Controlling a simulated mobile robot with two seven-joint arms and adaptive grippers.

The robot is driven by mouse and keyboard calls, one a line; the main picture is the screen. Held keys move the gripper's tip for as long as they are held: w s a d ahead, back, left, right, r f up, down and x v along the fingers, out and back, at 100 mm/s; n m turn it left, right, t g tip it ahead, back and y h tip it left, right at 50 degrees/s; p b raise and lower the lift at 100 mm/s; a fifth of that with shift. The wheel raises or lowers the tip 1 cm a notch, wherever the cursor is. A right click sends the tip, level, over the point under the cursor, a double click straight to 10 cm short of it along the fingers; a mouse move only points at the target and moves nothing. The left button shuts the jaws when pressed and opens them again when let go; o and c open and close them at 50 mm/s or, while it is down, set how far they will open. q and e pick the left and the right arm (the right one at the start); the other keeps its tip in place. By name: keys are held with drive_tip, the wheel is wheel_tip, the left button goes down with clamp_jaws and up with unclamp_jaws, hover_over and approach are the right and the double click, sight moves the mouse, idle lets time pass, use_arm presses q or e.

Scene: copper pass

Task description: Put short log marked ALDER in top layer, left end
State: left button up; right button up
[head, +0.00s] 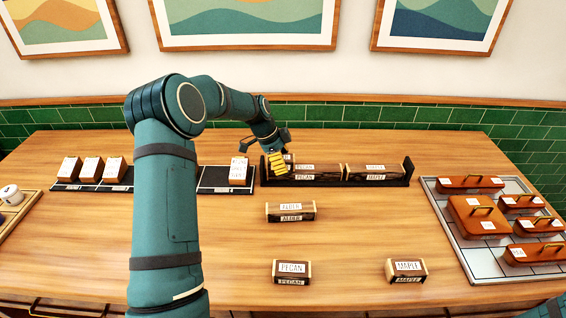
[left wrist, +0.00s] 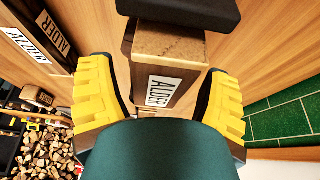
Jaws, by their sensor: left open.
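My left gripper (head: 278,163) is at the left end of the dark rack (head: 408,172) at the back of the table. In the left wrist view a short wooden log marked ALDER (left wrist: 170,45) lies between its yellow fingers (left wrist: 160,92). The fingers stand open, with gaps on both sides of the log. In the head view the gripper mostly hides this log, so its exact seat is unclear. The rack's lower layer holds a PECAN log (head: 318,172) at left and a MAPLE log (head: 376,172) at right. My right gripper is out of view.
Another ALDER log (head: 290,212) lies mid-table, with a PECAN log (head: 292,272) and a MAPLE log (head: 406,271) near the front. A metal tray (head: 455,225) with lidded brown containers stands at right. Labelled blocks (head: 91,168) stand at left on a black strip.

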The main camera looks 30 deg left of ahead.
use_arm(q)
drive_tip(key=p+v, duration=0.1)
drive_tip(key=v, duration=1)
drive_tip(key=shift+s+r, duration=0.1)
drive_tip(key=shift+r, duration=0.1)
